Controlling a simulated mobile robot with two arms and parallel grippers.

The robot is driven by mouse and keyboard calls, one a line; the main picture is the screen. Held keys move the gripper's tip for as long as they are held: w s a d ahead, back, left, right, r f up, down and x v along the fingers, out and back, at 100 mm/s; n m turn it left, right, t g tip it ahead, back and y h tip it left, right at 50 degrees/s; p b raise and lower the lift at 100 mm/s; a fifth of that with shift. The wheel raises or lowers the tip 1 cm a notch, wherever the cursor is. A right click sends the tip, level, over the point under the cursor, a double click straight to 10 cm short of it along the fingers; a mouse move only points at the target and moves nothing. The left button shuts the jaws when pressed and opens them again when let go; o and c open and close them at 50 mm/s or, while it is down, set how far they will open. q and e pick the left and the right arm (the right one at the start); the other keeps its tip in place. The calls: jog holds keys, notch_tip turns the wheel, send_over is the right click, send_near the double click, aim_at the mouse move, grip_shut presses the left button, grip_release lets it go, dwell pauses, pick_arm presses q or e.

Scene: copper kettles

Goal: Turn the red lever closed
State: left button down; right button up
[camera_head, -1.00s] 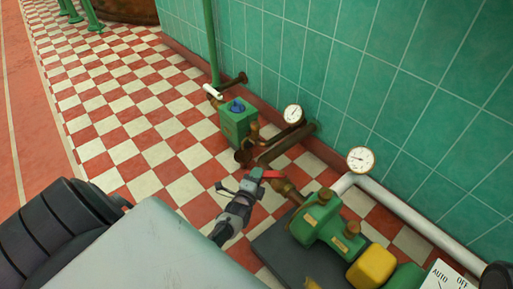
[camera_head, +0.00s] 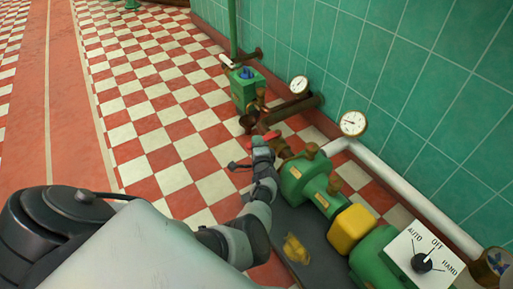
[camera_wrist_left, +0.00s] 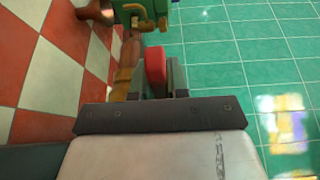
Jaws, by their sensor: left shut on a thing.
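The red lever (camera_head: 272,136) sits on the brown pipe just left of the green pump (camera_head: 302,180) in the head view. My left gripper (camera_head: 262,146) is at the lever, shut on it. In the left wrist view the red lever (camera_wrist_left: 155,66) shows as a rounded red end between the two fingers (camera_wrist_left: 160,80), with the brown pipe (camera_wrist_left: 126,62) running beside it. The gripper hides part of the lever and its valve body in the head view. My right gripper is not in view.
A green box with a blue knob (camera_head: 245,88) stands farther along the pipe. Two gauges (camera_head: 353,123) rise near the green tiled wall. A yellow block (camera_head: 352,230) and a selector panel (camera_head: 423,262) are at the lower right. The checkered floor to the left is clear.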

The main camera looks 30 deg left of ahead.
pick_arm(q)
jog(key=shift+d, duration=0.1)
dwell(0.4)
jog(key=c, duration=1.4)
grip_release()
jog(key=shift+f, duration=0.1)
